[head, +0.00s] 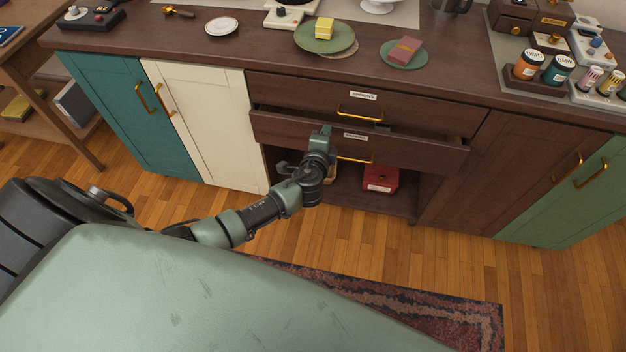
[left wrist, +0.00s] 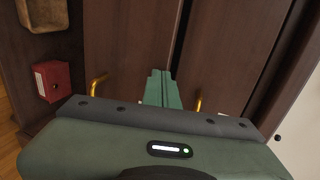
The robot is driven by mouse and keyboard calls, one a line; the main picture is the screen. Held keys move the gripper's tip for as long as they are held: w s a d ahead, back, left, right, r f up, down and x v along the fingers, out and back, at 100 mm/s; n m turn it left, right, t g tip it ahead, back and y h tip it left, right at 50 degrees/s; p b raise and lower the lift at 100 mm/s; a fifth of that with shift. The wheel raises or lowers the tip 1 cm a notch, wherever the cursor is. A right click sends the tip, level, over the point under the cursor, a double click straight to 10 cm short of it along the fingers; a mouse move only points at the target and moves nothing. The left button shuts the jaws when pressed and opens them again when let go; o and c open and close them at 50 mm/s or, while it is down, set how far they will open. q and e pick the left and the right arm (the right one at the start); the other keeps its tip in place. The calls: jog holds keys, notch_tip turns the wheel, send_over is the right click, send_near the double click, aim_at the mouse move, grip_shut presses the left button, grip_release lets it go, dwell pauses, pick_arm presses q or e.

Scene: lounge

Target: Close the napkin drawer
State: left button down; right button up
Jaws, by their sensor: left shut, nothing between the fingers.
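The napkin drawer (head: 420,149) is the lower of two dark wood drawers, with a small label and a brass handle (head: 355,160). It stands out a little, with a dark gap along its top edge. My left gripper (head: 321,132) is shut and empty at its front, left of the handle and near the top edge. In the left wrist view the shut fingers (left wrist: 160,85) point at the drawer front (left wrist: 130,45); I cannot tell whether they touch. My right gripper is not in view.
The spoons drawer (head: 420,113) above looks closed. An open shelf below holds a red box (head: 380,179). Plates and jars stand on the countertop (head: 450,82). A teal door (head: 130,110) and cream door (head: 205,120) are left. A rug (head: 400,305) lies on the floor.

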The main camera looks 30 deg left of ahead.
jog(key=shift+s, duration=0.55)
